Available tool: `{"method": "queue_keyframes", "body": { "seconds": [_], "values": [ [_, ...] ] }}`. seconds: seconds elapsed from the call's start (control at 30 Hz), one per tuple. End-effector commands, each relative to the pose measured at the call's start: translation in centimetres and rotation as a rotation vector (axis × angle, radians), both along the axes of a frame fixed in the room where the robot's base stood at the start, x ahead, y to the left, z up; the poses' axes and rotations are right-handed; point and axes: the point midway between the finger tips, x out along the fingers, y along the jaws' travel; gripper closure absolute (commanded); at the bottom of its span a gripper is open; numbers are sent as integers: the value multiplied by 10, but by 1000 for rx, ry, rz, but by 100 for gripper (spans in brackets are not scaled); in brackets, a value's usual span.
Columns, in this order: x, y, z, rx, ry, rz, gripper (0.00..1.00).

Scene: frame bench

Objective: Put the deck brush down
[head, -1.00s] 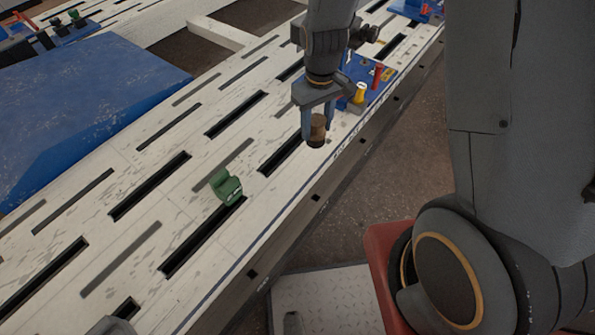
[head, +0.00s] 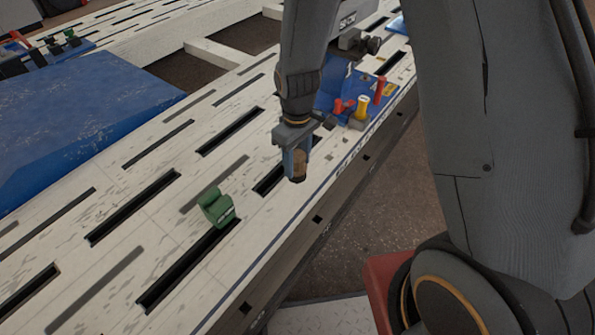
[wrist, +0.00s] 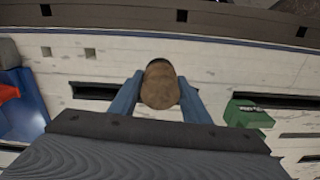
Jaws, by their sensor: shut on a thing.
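My gripper (head: 297,163) is shut on a small brush (head: 299,166) with a brown, rounded top and a dark lower end. The gripper points down above the white slotted bench (head: 150,235), close to its front edge. In the wrist view the brush's brown top (wrist: 160,84) sits between the two blue fingers. The brush appears upright. I cannot tell whether its dark end touches the bench.
A green block (head: 217,207) stands on the bench left of my gripper. A blue tray (head: 350,93) with red and yellow pieces lies behind to the right. A large blue slab (head: 85,110) lies at the left. Bare slotted bench lies between.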

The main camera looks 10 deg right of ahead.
Motion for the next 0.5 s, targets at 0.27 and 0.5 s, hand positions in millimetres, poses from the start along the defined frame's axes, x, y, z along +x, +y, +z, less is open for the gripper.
{"method": "queue_keyframes", "body": {
  "seconds": [0.27,0.5],
  "values": [
    [-1,0,-34,-1,3,0,82],
    [0,0,-35,0,0,0,82]
  ]
}}
